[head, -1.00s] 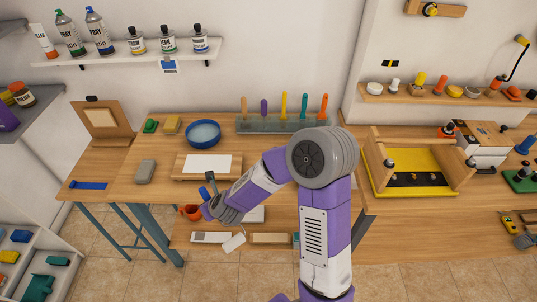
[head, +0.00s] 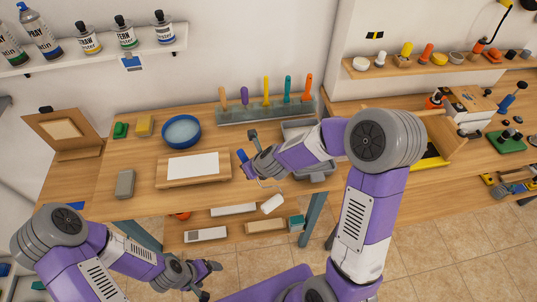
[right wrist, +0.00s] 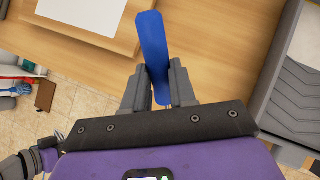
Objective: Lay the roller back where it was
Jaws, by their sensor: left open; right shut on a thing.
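The roller's blue handle (right wrist: 153,40) is clamped between the fingers of my right gripper (right wrist: 158,78) in the right wrist view. In the head view the same gripper (head: 251,158) is above the bench's front edge, right of the paper board. The white roller head (head: 272,204) shows below it, on a thin wire. A grey tray (head: 318,172) stands to the right, partly hidden by my right arm; its ribbed floor (right wrist: 290,92) shows at the right of the wrist view. My left gripper (head: 208,281) is open and empty, low in front of the bench.
A board with white paper (head: 192,167), a blue bowl (head: 181,132) and a grey block (head: 125,184) stand on the bench. A rack (head: 262,115) of coloured handles is behind. Boxes (head: 206,234) lie on the lower shelf. Bare wood (head: 150,204) shows at front left.

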